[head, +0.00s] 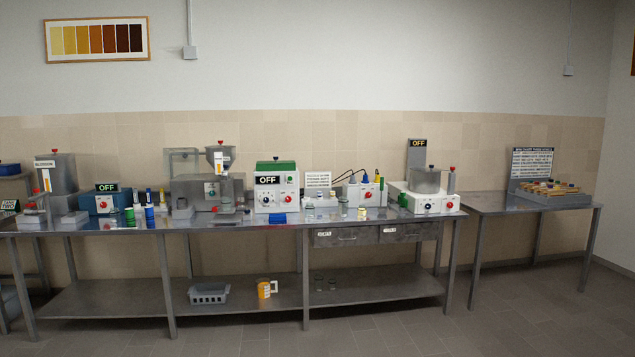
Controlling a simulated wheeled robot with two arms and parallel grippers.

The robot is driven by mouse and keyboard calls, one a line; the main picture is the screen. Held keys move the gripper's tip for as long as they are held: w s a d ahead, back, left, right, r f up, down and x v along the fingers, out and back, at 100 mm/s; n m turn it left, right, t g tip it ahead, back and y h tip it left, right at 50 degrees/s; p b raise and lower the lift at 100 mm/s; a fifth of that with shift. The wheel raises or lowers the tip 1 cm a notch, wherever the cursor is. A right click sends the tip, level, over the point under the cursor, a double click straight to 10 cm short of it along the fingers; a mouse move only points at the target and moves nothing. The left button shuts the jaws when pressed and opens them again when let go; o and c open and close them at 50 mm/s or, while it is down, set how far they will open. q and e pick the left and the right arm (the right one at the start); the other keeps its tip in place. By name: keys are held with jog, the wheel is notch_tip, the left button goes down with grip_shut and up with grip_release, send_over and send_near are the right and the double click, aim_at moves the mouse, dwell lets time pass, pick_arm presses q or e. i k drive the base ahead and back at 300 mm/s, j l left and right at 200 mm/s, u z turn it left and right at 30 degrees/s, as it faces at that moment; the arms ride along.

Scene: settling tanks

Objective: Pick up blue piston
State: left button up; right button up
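Several small blue things stand on the long metal bench, and at this distance I cannot tell for sure which is the blue piston. A short blue cylinder (150,216) stands near the front edge at the left, beside a green cylinder (130,217). Behind them are slim upright pieces with blue parts, one of them at the left (149,196). A small blue block (278,218) lies in front of the white and green box marked OFF (276,187). Neither of my grippers shows in the head view.
The long metal bench (230,225) carries several machines along its back. Its lower shelf holds a grey basket (209,293) and a yellow mug (265,288). A second table (490,207) at the right bears a rack (552,195). The floor in front (440,335) is clear.

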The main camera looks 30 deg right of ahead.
aim_at(149, 209)
jog(key=z, duration=0.2)
jog(key=i, duration=4.05)
jog(key=i+u, duration=0.2)
jog(key=i, duration=0.15)
jog(key=i+l+u, duration=0.2)
jog(key=i, duration=0.15)
